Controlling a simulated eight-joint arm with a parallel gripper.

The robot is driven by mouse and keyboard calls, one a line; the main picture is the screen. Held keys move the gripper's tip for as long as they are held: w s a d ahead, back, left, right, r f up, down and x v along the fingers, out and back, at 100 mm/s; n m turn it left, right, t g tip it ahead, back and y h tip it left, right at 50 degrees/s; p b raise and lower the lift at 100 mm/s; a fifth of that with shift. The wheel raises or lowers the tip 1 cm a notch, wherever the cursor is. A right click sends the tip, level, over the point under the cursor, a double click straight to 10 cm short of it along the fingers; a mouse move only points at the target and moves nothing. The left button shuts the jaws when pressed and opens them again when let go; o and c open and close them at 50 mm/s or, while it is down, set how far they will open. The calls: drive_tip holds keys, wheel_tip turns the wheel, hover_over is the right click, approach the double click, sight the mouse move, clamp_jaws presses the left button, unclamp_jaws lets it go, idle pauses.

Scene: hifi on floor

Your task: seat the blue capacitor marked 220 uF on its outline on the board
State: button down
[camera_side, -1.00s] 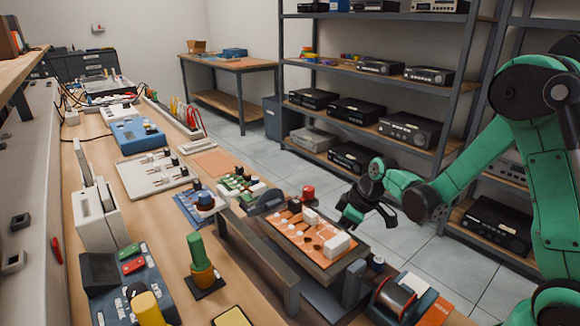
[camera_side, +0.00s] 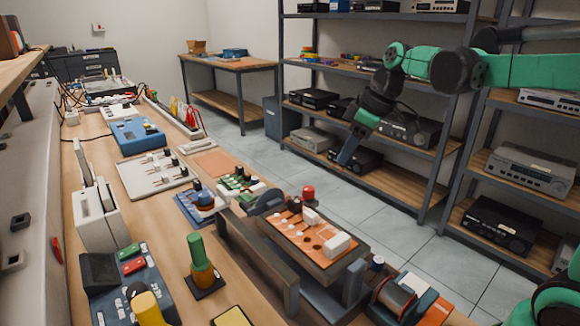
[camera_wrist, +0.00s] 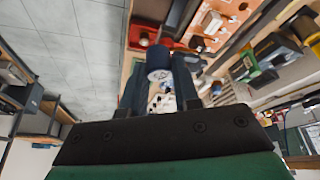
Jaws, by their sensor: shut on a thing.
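My gripper (camera_side: 348,154) hangs in the air behind and above the board, in front of the shelf. In the wrist view my gripper (camera_wrist: 158,74) is shut on a dark blue cylinder with a pale end, the capacitor (camera_wrist: 158,58); its marking is not readable. In the side view I cannot make it out in the jaws. The orange board (camera_side: 305,237) lies on a raised stand on the bench, with white parts and dark round spots on it. It also shows in part in the wrist view (camera_wrist: 215,18). I cannot pick out the capacitor's outline.
A small blue cylinder with a pale top (camera_side: 377,263) stands right of the board. A red knob-like thing (camera_side: 308,192) is behind the board. A wire spool (camera_side: 398,292) is at the front right. Shelves of hi-fi units (camera_side: 375,110) stand behind; open floor lies between.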

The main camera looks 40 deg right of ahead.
drive_tip(key=shift+r, duration=0.45)
drive_tip(key=shift+s+a+r, duration=0.1)
drive_tip(key=shift+a, duration=0.25)
hover_over(320, 233)
drive_tip(key=s+d, duration=0.1)
wheel_tip(320, 233, down, 4)
drive_tip(key=shift+s+r+t, duration=0.1)
drive_tip(key=shift+s+t, duration=0.05)
drive_tip(key=shift+t, duration=0.15)
drive_tip(key=shift+s+f+y, duration=0.1)
drive_tip(key=shift+f+y, duration=0.15)
drive_tip(key=shift+y, duration=0.05)
drive_tip(key=shift+f, duration=2.6)
drive_tip(key=shift+f, duration=0.2)
drive_tip(key=shift+c, duration=0.8)
unclamp_jaws()
drive_tip(key=shift+r, duration=0.15)
